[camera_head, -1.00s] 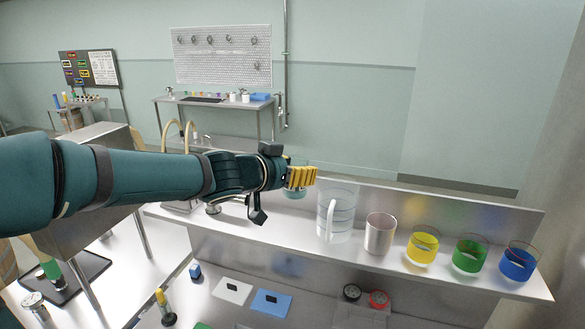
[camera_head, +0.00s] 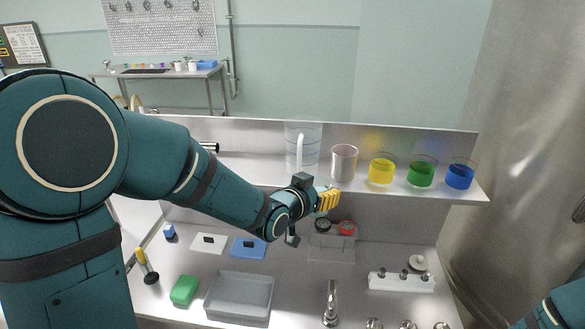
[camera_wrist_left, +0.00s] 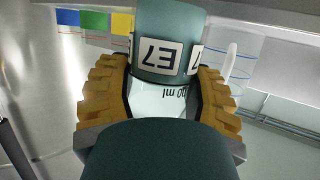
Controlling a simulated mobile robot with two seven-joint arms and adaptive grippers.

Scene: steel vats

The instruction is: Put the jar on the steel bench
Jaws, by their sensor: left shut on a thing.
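The jar (camera_wrist_left: 165,45), teal with a white E7 label and a clear part with ml marks, sits between the yellow fingers of my left gripper (camera_wrist_left: 160,95) in the left wrist view. The fingers are shut on it from both sides. In the head view my left gripper (camera_head: 329,200) is in front of the shelf, above the bench; the jar is mostly hidden there. The steel bench (camera_head: 300,278) spreads below, with bare metal around its middle. My right gripper is out of view.
A clear pitcher (camera_head: 302,147), a metal cup (camera_head: 343,162) and yellow, green and blue beakers (camera_head: 421,172) stand on the raised shelf (camera_head: 240,170). A grey tray (camera_head: 238,297), green block (camera_head: 185,290), tap (camera_head: 331,303) and white rack (camera_head: 401,281) occupy the bench.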

